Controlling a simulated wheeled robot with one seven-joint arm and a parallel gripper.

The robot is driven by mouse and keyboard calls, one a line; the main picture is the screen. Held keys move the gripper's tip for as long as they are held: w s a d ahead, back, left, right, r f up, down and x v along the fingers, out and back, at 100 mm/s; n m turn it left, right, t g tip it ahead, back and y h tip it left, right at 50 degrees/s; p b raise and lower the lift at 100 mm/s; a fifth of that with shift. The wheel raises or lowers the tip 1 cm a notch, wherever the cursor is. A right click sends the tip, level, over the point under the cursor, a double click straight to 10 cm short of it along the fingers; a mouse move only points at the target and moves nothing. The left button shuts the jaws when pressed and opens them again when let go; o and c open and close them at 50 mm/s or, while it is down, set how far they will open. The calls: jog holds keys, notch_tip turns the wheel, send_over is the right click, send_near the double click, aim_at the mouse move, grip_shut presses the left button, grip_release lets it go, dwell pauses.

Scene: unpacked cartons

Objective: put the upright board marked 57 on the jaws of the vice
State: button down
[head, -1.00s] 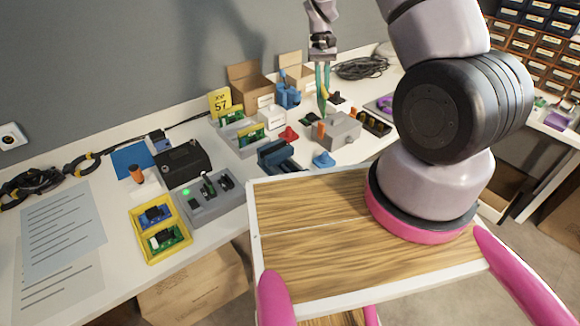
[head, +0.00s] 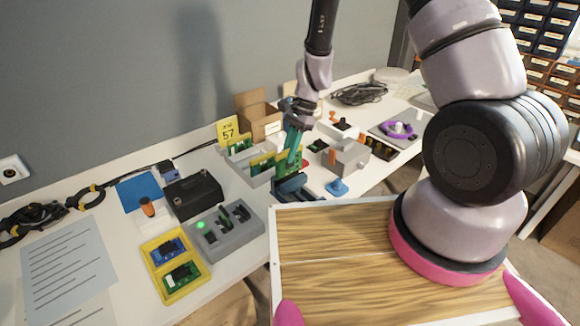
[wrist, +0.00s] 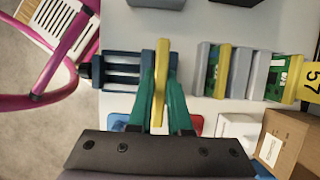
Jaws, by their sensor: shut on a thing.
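A board with a yellow edge (wrist: 160,82) stands on edge between the teal fingers of my gripper (wrist: 160,72) in the wrist view. In the head view my gripper (head: 290,160) points down with its fingers shut on this green and yellow board (head: 299,162). The dark blue vice (head: 293,189) lies directly below; its bars (wrist: 122,76) show left of the board in the wrist view. The fingers hide part of the jaws, and I cannot tell whether the board touches them. A yellow sign marked 57 (head: 228,133) stands behind the grey rack (head: 247,173).
Green and yellow boards (head: 261,163) stand in the rack, close left of my gripper. A grey block (head: 347,157) and a blue knob-like piece (head: 337,187) are to the right. A black box (head: 193,197) and yellow tray (head: 178,283) are farther left.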

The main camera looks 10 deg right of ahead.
aim_at(285, 176)
jog(key=shift+f, duration=2.1)
jog(key=shift+f, duration=0.1)
jog(key=c, duration=0.8)
grip_release()
jog(key=shift+c, duration=0.2)
